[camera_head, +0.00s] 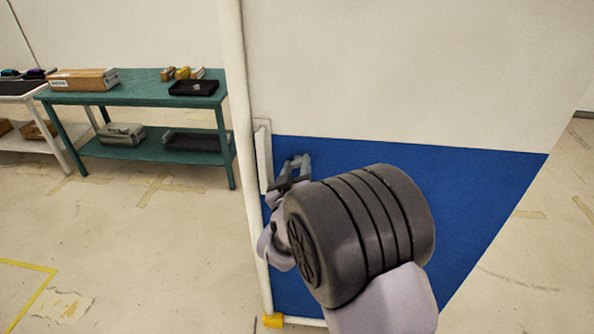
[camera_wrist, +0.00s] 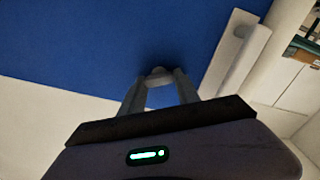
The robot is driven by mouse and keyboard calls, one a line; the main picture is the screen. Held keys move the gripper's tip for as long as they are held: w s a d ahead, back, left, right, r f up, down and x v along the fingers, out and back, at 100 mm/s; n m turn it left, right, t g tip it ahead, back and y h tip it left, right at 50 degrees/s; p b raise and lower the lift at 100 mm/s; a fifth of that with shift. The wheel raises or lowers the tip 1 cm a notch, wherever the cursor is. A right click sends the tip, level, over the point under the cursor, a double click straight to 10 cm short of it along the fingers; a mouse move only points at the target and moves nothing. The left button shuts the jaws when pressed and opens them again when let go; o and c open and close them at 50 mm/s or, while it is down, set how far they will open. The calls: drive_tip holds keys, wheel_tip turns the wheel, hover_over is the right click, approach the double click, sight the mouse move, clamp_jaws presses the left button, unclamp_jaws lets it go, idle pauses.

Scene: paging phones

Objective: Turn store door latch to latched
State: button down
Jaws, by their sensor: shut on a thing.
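The door (camera_head: 400,90) is a large panel, white above and blue below. It fills the right of the head view, and its blue part (camera_wrist: 90,40) fills much of the wrist view. My gripper (camera_head: 297,168) is at the blue part, just right of the pale door handle. In the wrist view my gripper (camera_wrist: 160,84) is shut on a small grey piece, which looks like the door latch (camera_wrist: 157,72), between the fingertips. The fingers cover most of it, so I cannot tell which way it is turned.
A long pale handle on a plate (camera_head: 263,150) runs along the door's left edge, close beside my gripper; it also shows in the wrist view (camera_wrist: 240,58). A green two-level bench (camera_head: 140,95) with boxes and trays stands at the back left. The floor between is clear.

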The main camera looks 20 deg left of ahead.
drive_tip(key=n, duration=1.2)
drive_tip(key=shift+a+f+p, duration=0.1)
drive_tip(key=shift+f+p, duration=0.05)
drive_tip(key=shift+p, duration=0.2)
drive_tip(key=shift+n, duration=0.4)
drive_tip(key=c, duration=0.9)
unclamp_jaws()
drive_tip(key=v, duration=1.7)
drive_tip(key=shift+s+p, duration=0.2)
drive_tip(key=shift+p, duration=0.1)
